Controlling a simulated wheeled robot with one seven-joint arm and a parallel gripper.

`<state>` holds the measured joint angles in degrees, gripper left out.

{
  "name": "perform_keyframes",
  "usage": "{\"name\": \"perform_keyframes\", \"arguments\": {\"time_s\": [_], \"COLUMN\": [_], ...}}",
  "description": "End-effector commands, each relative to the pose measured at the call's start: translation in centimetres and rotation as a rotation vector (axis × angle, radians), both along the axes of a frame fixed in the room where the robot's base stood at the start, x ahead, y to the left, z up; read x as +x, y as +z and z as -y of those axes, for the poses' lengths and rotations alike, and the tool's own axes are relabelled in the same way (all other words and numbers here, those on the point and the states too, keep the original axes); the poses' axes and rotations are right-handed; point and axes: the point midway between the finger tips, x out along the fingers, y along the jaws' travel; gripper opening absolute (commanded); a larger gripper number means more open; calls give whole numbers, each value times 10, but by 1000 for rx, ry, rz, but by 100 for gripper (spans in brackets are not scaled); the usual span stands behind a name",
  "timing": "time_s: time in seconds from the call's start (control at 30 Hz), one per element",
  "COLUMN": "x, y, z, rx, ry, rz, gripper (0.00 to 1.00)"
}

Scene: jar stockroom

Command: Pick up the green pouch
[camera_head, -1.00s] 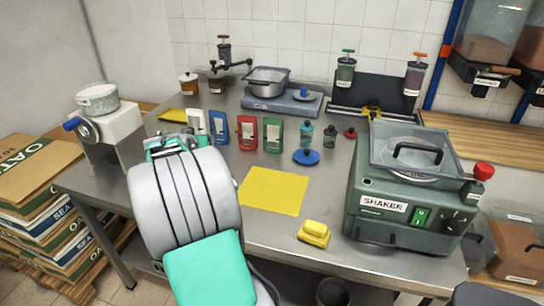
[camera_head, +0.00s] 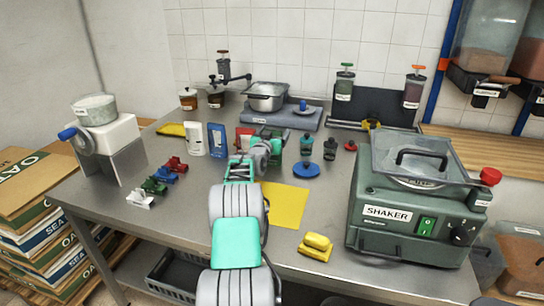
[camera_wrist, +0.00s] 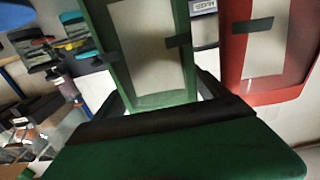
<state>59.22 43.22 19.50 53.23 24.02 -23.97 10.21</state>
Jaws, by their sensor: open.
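The green pouch (camera_wrist: 145,50), with a pale label, stands upright in the upper middle of the wrist view. In the head view it is mostly hidden behind my arm and gripper. My gripper (camera_head: 264,148) is at the row of pouches, in front of the green one. In the wrist view my gripper (camera_wrist: 162,106) is open, its dark fingers low at either side of the pouch's bottom edge. The fingers are not closed on it. Whether they touch it I cannot tell.
The red pouch (camera_wrist: 268,60) stands close to the right in the wrist view; the blue pouch (camera_head: 217,140) and white pouch (camera_head: 195,139) stand further left in the head view. Teal bottle (camera_head: 306,145), blue disc (camera_head: 306,169), yellow mat (camera_head: 288,205) and shaker (camera_head: 405,225) are to the right.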

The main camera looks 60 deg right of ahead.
Motion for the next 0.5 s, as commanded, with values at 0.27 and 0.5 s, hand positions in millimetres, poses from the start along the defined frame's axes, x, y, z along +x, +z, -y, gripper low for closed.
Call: {"name": "perform_keyframes", "arguments": {"time_s": [0.27, 0.5], "x": [0, 0], "y": [0, 0], "z": [-1, -1], "rx": [0, 0], "ry": [1, 1], "rz": [0, 1], "gripper": [73, 53]}}
